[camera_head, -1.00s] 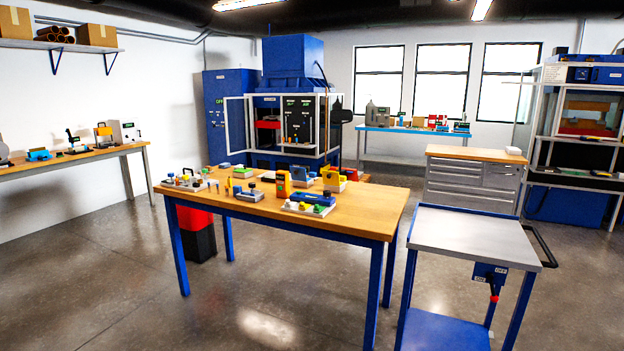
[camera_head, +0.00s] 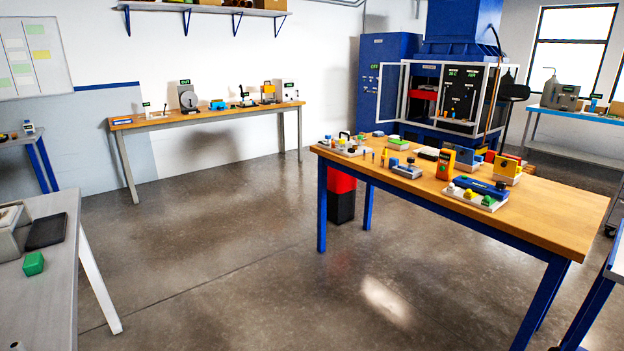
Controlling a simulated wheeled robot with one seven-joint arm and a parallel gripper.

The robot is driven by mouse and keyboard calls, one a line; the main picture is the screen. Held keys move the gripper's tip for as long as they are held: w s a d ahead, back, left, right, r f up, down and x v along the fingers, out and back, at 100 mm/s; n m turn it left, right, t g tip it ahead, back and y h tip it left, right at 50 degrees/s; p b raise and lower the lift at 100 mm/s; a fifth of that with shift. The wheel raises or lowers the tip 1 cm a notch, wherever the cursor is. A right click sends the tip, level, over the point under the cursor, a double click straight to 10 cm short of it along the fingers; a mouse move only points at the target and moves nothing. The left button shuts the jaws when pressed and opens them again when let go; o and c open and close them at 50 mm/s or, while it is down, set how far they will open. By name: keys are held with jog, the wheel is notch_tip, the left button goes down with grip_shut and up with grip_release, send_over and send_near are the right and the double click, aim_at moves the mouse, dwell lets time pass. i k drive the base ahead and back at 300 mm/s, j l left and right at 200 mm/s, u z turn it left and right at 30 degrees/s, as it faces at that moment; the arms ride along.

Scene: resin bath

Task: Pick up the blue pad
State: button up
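I cannot tell which thing is the blue pad. Several small blue things lie on the wooden table (camera_head: 545,215) at the right. A long blue piece (camera_head: 482,186) sits on a white tray near the front, with yellow and green pieces beside it. A blue block (camera_head: 465,157) stands behind it, and a small blue-grey item (camera_head: 407,171) lies left of the orange-yellow device (camera_head: 445,164). Another blue item (camera_head: 217,105) is on the long bench by the back wall. My gripper is not in view.
A grey table (camera_head: 50,290) at the lower left holds a green block (camera_head: 33,264) and a dark flat pad (camera_head: 46,232). A red and black bin (camera_head: 341,195) stands under the wooden table. The floor (camera_head: 240,250) between the tables is clear.

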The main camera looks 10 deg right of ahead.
aim_at(477, 158)
jog(key=i+u, duration=0.15)
jog(key=i, duration=1.8)
jog(key=i+z, duration=0.1)
jog(key=i, duration=0.85)
jog(key=i+j, duration=0.2)
jog(key=i, duration=0.8)
jog(key=l+z, duration=0.05)
